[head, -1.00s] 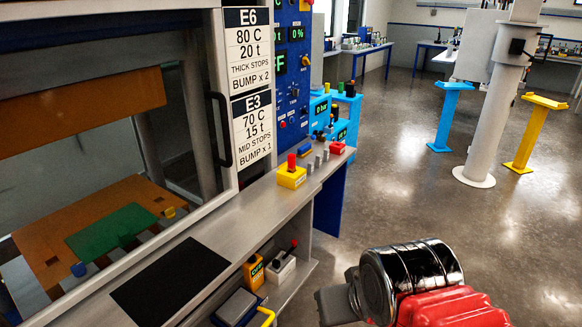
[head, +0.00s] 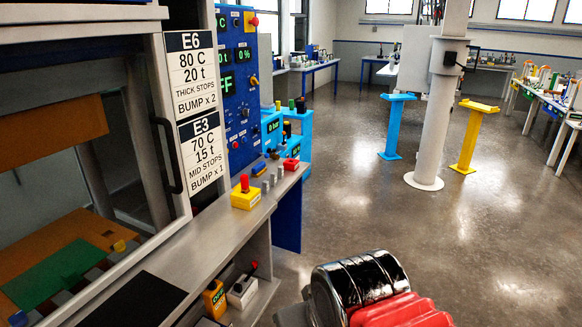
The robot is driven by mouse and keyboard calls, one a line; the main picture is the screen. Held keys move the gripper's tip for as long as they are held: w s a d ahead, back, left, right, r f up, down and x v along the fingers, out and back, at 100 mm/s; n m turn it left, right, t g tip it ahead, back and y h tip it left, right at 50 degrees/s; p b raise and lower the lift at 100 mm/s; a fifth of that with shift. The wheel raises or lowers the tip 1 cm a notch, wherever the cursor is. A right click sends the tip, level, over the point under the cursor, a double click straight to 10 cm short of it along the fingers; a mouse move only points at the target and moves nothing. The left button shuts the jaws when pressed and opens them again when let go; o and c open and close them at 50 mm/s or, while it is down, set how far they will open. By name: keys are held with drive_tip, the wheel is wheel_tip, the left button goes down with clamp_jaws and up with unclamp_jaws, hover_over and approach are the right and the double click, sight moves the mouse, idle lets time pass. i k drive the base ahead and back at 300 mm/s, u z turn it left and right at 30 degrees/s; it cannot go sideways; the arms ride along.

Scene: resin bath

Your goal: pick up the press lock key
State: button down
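I cannot make out the press lock key with certainty. A yellow box with an upright red piece (head: 245,195) stands on the press's grey front ledge (head: 192,238). I cannot tell whether that red piece is a key or a button. Several small grey knobs (head: 273,180) and a red block (head: 291,164) sit further along the ledge. My arm's black and red links show at the bottom of the head view, right of the ledge. My gripper's fingertips are not visible.
The blue control panel (head: 238,130) stands beside the press. Below the ledge, a shelf holds a yellow device (head: 214,300) and a white box (head: 241,291). A white column (head: 436,115), a blue stand (head: 396,127) and a yellow stand (head: 469,138) rise from otherwise open floor.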

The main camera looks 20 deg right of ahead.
sight(244, 178)
drive_tip(key=z, duration=1.85)
drive_tip(key=i, duration=1.1)
drive_tip(key=u, duration=0.45)
